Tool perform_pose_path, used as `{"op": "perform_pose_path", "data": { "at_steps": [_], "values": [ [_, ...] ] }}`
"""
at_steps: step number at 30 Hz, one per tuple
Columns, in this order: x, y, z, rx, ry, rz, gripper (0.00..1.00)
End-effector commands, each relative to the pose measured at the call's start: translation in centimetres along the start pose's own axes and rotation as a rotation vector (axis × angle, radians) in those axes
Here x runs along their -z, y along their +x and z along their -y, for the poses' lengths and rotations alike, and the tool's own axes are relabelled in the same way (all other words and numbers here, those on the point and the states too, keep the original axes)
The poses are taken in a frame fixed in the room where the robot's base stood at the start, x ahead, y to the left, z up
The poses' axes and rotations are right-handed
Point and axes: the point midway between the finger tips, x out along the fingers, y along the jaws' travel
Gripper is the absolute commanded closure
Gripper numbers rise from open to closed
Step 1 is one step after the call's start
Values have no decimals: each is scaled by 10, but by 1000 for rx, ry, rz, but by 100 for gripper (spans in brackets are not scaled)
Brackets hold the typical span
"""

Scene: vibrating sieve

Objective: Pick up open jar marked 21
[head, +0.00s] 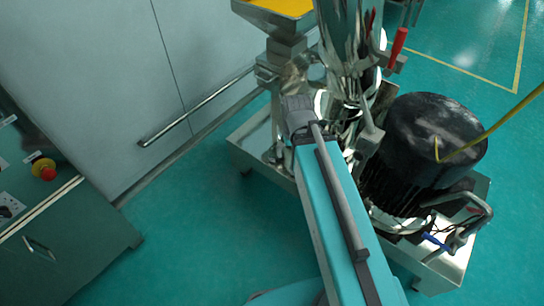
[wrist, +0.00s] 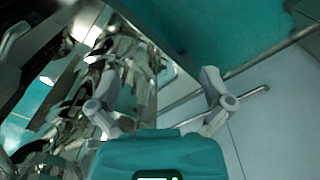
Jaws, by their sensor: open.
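No jar marked 21 can be made out in either view. In the wrist view, my gripper (wrist: 156,78) has its two fingers spread wide apart, with nothing between them. A shiny metal machine (wrist: 75,100) lies behind and to the left of the fingers. In the head view, my teal arm reaches up toward the same steel machine (head: 345,60); the gripper's fingers cannot be made out there.
A yellow-lined hopper (head: 280,8) tops the machine's left side. A black drum-shaped part (head: 435,135) stands on the steel base (head: 250,140) at right. A pale wall (head: 90,70) with a rail (head: 195,108) and a green control cabinet (head: 60,230) are at left. Floor (head: 185,215) between is clear.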

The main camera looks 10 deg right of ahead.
Motion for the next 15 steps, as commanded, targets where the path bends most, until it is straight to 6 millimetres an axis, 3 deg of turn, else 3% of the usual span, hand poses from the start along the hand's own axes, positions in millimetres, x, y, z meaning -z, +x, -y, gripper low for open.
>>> {"op": "perform_pose_path", "data": {
  "at_steps": [8,15],
  "values": [
    [4,9,1,7,-6,-14,0],
    [19,41,3,35,-32,-74,0]
  ]
}}
